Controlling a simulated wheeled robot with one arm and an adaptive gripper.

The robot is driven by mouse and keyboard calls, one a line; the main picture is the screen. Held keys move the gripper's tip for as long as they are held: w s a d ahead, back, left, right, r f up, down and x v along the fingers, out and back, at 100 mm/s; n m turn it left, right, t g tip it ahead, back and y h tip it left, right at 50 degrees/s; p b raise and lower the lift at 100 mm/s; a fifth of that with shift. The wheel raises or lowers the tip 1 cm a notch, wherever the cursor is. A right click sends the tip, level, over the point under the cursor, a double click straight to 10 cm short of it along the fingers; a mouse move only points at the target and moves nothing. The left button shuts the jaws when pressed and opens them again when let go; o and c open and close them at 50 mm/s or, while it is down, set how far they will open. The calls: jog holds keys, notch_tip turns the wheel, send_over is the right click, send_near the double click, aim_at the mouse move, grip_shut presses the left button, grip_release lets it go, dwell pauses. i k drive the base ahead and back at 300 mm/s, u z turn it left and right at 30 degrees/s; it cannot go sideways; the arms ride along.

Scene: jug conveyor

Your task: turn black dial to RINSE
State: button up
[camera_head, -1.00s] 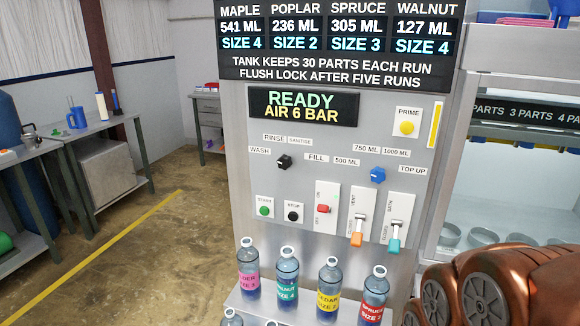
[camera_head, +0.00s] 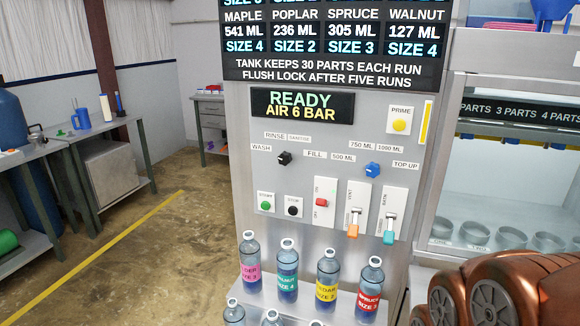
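The black dial (camera_head: 284,158) is a small knob on the grey control panel, below the READY display, in the head view. The labels WASH (camera_head: 261,147), RINSE (camera_head: 274,135), SANITISE (camera_head: 299,138) and FILL (camera_head: 315,154) stand around it from left to right. The knob is too small to tell which label it points at. Nothing touches or covers it. My copper-coloured arm shows at the lower right, well away from the dial. My gripper's fingers are outside the view.
A blue dial (camera_head: 372,169) sits to the right on the panel. Below are a green button (camera_head: 265,206), a black button (camera_head: 293,206), a red switch (camera_head: 321,202) and two levers. Several labelled bottles (camera_head: 288,272) stand in front beneath. Open floor (camera_head: 150,265) lies left.

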aim_at(285, 158)
jog(key=u, duration=0.1)
jog(key=k, duration=0.25)
jog(key=z, duration=0.7)
jog(key=i, duration=0.65)
jog(key=u, duration=2.9)
